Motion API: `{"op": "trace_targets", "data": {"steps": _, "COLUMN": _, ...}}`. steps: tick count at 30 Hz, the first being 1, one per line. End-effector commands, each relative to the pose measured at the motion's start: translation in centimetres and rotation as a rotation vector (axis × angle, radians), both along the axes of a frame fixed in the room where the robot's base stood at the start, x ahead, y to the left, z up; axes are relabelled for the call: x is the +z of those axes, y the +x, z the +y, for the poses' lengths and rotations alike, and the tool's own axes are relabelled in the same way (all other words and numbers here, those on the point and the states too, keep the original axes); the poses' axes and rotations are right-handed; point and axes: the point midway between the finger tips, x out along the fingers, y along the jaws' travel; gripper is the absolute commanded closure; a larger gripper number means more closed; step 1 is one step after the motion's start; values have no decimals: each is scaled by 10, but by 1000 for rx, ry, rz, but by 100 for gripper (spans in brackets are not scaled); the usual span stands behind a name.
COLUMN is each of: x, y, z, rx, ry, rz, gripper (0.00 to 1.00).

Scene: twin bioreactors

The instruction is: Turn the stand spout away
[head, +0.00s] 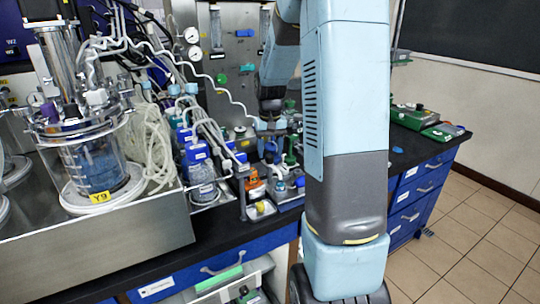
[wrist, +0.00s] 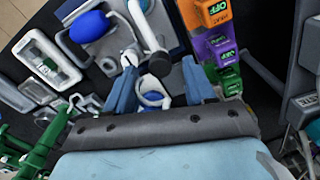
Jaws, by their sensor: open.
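In the wrist view my gripper (wrist: 159,65) is open, with its two blue-grey fingers apart. A grey-white curved tube (wrist: 146,27), which looks like the stand spout, runs down from the top edge into the space between the fingertips. A dark round knob (wrist: 158,64) sits at its lower end, between the fingertips. A white ring-shaped part (wrist: 153,98) lies between the fingers. I cannot tell whether a finger touches the spout. In the head view my gripper (head: 270,125) is small and points down over the crowded bench; the spout cannot be made out there.
A blue bulb (wrist: 92,26) is left of the tube. Orange, purple and green labelled blocks (wrist: 221,45) stand close to the right finger. A glass bioreactor vessel (head: 95,165) stands at left on a steel tray (head: 130,235). Green devices (head: 415,118) lie on the right bench.

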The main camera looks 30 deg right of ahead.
Motion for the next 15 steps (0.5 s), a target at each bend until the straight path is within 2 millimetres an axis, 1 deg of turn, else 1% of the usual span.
{"op": "trace_targets", "data": {"steps": 1, "x": -7, "y": 0, "z": 0, "rx": 0, "ry": 1, "rz": 3, "gripper": 46}}
{"op": "trace_targets", "data": {"steps": 3, "x": -13, "y": 0, "z": 0, "rx": 0, "ry": 1, "rz": 3, "gripper": 46}}
{"op": "trace_targets", "data": {"steps": 6, "x": -19, "y": 0, "z": 0, "rx": 1, "ry": 0, "rz": 1, "gripper": 46}}
{"op": "trace_targets", "data": {"steps": 15, "x": -23, "y": 0, "z": 0, "rx": 1, "ry": 0, "rz": 0, "gripper": 46}}
